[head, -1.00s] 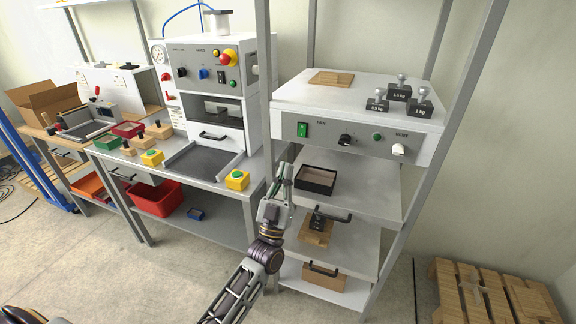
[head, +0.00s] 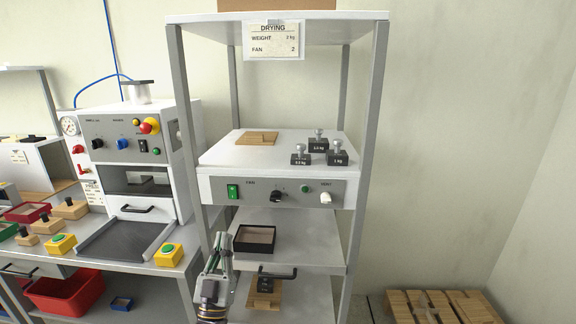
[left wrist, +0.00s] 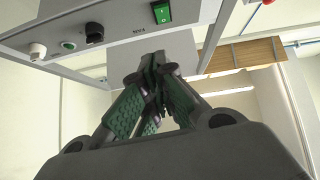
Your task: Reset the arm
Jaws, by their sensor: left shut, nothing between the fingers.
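My left gripper (head: 219,262) is in front of the drying rack, at the left side of its shelves, pointing up. It is shut and empty. In the left wrist view its green-padded fingers (left wrist: 155,85) come together at the tips, below the fan panel (left wrist: 100,35). A black open-topped box (head: 255,239) sits on the shelf just right of the gripper, apart from it. My right gripper is not in view.
The drying rack's left post (head: 186,120) is close to the gripper. Weights (head: 318,147) and a wooden board (head: 256,138) stand on the fan unit. A press (head: 136,155) stands at left, a pallet (head: 435,307) at lower right.

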